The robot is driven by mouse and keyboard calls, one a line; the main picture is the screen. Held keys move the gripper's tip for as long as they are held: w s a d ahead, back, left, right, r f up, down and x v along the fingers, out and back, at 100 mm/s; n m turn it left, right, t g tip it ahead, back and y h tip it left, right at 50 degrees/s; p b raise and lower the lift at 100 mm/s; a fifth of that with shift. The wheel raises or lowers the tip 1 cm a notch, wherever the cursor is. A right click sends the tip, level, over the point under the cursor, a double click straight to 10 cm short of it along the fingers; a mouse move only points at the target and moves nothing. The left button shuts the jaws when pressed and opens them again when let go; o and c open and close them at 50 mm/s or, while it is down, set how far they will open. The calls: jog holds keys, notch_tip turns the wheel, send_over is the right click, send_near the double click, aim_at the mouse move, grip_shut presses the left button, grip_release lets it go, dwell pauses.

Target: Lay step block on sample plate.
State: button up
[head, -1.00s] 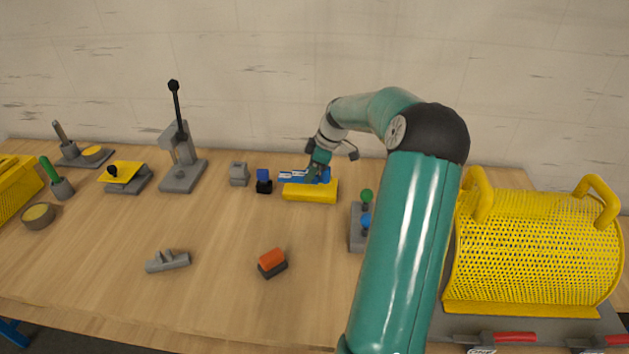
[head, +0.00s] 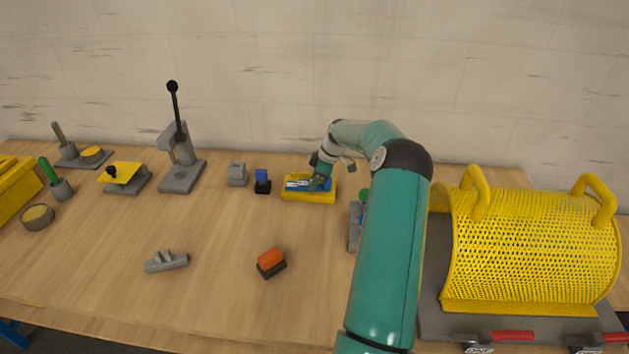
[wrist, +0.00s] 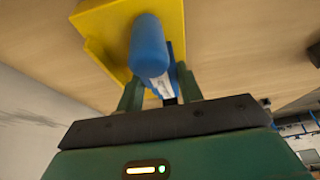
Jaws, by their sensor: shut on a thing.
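My gripper (head: 318,184) is shut on a blue piece (head: 298,184) with white markings, at the yellow tray (head: 308,197) near the back of the bench. In the wrist view the blue piece (wrist: 150,45) has a rounded end and sits between my green fingers, over the yellow tray (wrist: 100,20). I cannot tell whether it touches the tray's floor. I cannot tell for certain which thing is the step block or the sample plate. A grey piece with raised parts (head: 166,262) lies at front left. A yellow plate (head: 121,172) sits on a grey base at back left.
A black and blue block (head: 262,181) and a grey block (head: 238,174) stand left of the tray. A lever press (head: 180,165) stands farther left. An orange and black block (head: 271,263) lies in front. A yellow mesh guard (head: 535,250) fills the right. The bench's front middle is clear.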

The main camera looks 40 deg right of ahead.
jog(key=o, duration=1.2)
jog(key=shift+f, duration=0.15)
